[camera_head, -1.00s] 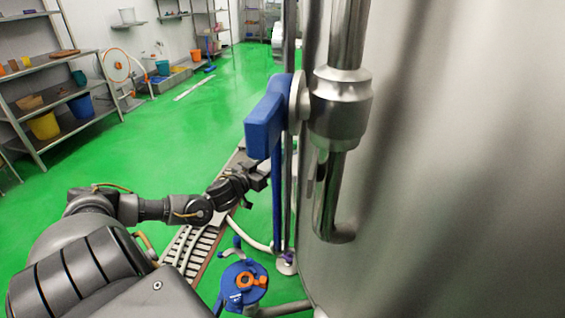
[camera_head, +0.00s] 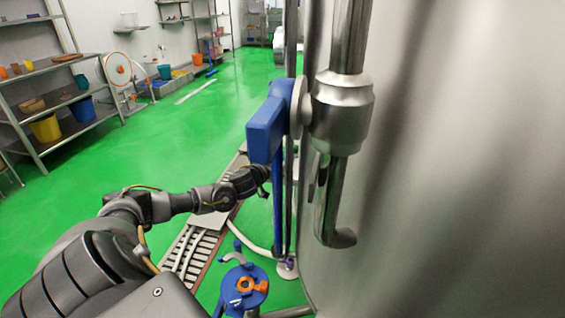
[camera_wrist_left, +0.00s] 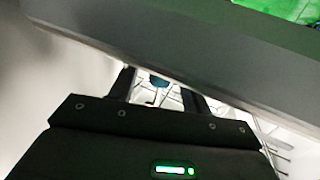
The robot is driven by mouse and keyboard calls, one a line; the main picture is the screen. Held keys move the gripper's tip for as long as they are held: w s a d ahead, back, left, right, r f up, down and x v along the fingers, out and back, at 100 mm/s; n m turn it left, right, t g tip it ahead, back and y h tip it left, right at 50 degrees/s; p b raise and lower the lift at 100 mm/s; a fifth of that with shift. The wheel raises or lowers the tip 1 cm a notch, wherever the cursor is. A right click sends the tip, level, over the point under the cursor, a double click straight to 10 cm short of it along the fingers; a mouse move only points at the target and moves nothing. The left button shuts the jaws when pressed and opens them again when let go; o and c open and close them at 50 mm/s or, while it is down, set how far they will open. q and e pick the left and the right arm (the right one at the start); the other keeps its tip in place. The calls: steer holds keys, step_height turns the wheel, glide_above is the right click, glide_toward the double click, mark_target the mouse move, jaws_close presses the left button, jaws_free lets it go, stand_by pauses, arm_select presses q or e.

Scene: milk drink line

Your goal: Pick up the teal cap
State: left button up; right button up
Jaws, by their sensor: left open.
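A wide grey bar (camera_wrist_left: 170,55) hides the upper part of that view. I cannot make out the teal cap in the head view. My right gripper is not in view.
A large steel tank (camera_head: 465,160) with a steel pipe (camera_head: 343,100) fills the right side. A floor drain grate (camera_head: 190,245) and a blue stand with an orange fitting (camera_head: 252,285) lie below. Shelves (camera_head: 50,95) stand at left. The green floor between is largely clear.

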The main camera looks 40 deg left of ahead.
arm_select(q)
steer(key=shift+w+a, duration=0.15)
steer(key=shift+w, duration=1.3)
steer(key=shift+c, duration=1.1)
jaws_close()
